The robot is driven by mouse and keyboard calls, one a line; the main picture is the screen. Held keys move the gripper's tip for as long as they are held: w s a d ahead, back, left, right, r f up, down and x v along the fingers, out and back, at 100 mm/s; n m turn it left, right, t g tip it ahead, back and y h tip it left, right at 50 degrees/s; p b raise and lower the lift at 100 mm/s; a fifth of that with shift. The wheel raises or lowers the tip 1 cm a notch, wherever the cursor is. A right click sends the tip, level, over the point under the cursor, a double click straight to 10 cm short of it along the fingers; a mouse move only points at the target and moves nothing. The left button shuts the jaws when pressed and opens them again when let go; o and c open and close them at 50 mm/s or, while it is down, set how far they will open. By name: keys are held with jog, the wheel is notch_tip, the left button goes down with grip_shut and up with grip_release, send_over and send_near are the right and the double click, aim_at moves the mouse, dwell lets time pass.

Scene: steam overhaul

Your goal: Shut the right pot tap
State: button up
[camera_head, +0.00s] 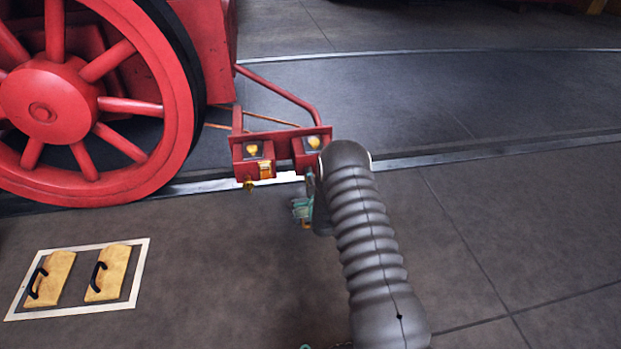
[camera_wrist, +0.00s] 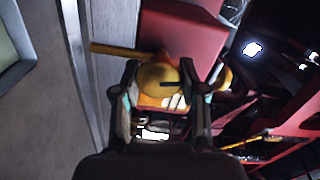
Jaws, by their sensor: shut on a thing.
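In the head view, a red bracket carries the left pot (camera_head: 253,152) and the right pot (camera_head: 312,145), each a red box with a yellow knob on top. A brass tap (camera_head: 249,185) hangs below the left pot. The right pot's tap is hidden there behind my arm and gripper (camera_head: 303,207). In the wrist view, the fingers of my gripper (camera_wrist: 160,74) are shut on a rounded brass tap (camera_wrist: 158,80) beside a red box (camera_wrist: 180,38). A brass bar (camera_wrist: 113,49) sticks out from it to the left. I cannot tell how far the tap is turned.
A large red spoked wheel (camera_head: 45,103) stands left of the pots. A metal rail (camera_head: 440,155) runs behind my arm. Two yellow blocks with black handles (camera_head: 108,275) lie inside a white floor outline (camera_head: 75,312). The floor at the right is clear.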

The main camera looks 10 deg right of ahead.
jog(key=shift+m, duration=1.3)
jog(key=o, duration=1.1)
jog(key=s, duration=1.2)
